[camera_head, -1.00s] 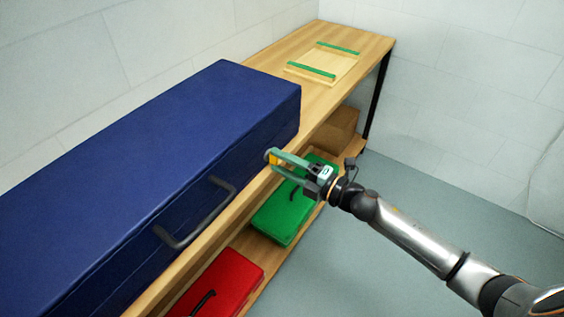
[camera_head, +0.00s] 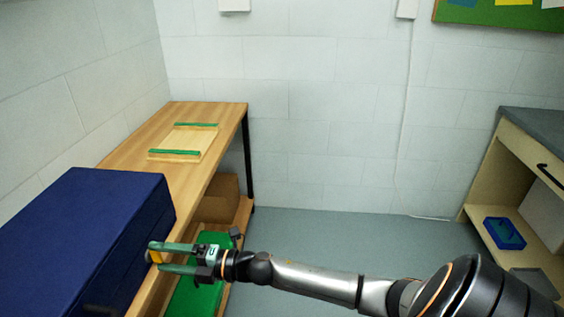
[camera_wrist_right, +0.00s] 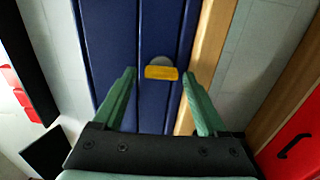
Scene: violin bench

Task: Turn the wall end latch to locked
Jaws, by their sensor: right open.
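The blue case (camera_head: 75,225) lies on the wooden bench at the left. The latch, a yellow bar (camera_wrist_right: 161,72) on a grey round base (camera_wrist_right: 162,61), sits on the case's side near its far end. In the wrist view the bar lies crosswise, nearly level. My right gripper (camera_head: 157,257) is open at the latch. In the wrist view the bar shows between its two green fingertips (camera_wrist_right: 160,73), with a gap on each side. In the head view the yellow (camera_head: 154,256) shows between the fingertips. My left gripper is not in view.
The bench (camera_head: 140,143) carries a pale board with green strips (camera_head: 182,139) beyond the case. A green case (camera_head: 197,285) and a brown box (camera_head: 218,197) are on the shelf below. A cabinet (camera_head: 490,170) stands at the right. The floor between is clear.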

